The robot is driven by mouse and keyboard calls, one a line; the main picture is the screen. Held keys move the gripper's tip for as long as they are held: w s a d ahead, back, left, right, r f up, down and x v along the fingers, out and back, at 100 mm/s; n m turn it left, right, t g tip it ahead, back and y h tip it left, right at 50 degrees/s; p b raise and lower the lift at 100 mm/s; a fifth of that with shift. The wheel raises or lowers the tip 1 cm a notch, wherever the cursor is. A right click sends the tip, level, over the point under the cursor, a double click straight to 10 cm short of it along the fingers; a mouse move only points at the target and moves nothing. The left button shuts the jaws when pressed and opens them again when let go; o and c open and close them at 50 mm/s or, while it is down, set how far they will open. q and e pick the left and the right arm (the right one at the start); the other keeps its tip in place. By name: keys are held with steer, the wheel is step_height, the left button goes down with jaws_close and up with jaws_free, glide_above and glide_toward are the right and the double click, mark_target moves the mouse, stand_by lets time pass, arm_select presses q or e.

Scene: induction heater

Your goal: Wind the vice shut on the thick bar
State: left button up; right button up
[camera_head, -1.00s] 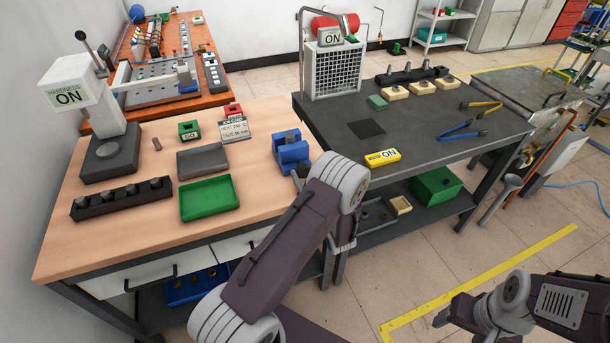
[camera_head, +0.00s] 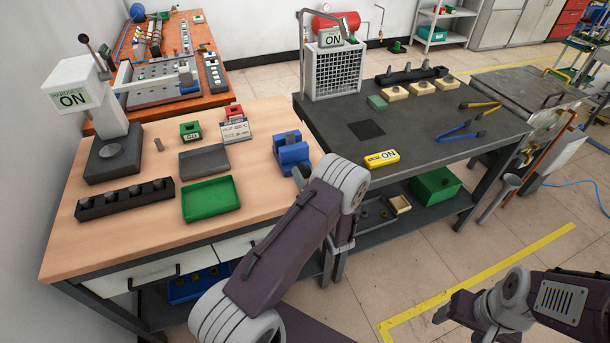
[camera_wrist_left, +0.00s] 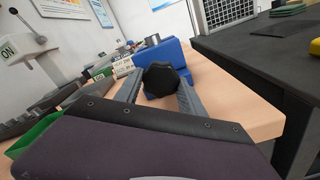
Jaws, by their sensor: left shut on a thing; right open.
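The blue vice (camera_head: 291,155) stands at the right edge of the wooden bench. It also shows in the left wrist view (camera_wrist_left: 178,56), behind a black faceted knob (camera_wrist_left: 161,80). My left gripper (camera_wrist_left: 160,88) is shut on this knob, with one finger on each side. My right gripper (camera_head: 442,313) is open and empty, low over the floor at lower right.
A green tray (camera_head: 210,199), a grey tray (camera_head: 204,161) and a black holder block (camera_head: 125,198) lie on the bench. The dark table (camera_head: 440,125) with tongs (camera_head: 462,132) is at right. Floor is clear around the right gripper.

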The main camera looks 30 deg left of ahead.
arm_select(q)
steer(key=shift+m, duration=0.4)
steer(key=o, duration=1.4)
steer(key=shift+d, duration=0.1)
steer(key=v, duration=0.9)
steer(key=shift+b, duration=0.35)
